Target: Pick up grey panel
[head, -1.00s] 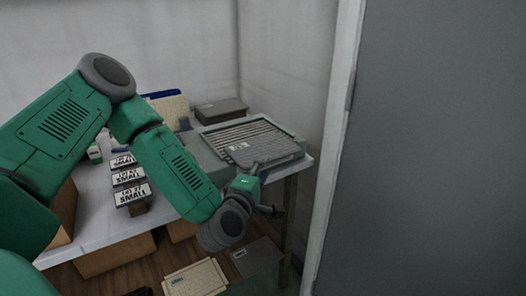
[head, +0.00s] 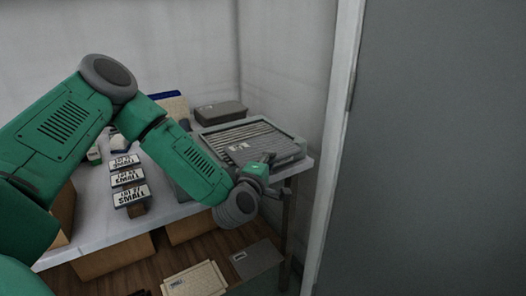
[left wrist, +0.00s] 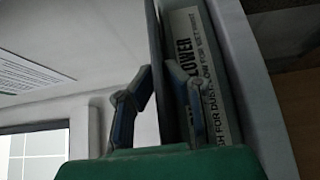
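A grey tray (head: 298,143) on the table's right end holds a row of thin upright panels (head: 235,135). A grey panel (head: 262,148) with a small white label is at its near side. My left gripper (head: 279,174) is at the tray's near right corner, fingers spread. In the left wrist view my left gripper (left wrist: 158,72) has its fingers on either side of a thin dark panel edge (left wrist: 154,35); whether they touch it is unclear. My right gripper is not in view.
A beige panel (head: 195,280) and a grey panel (head: 257,258) lie below the table. A grey door (head: 430,150) fills the right.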

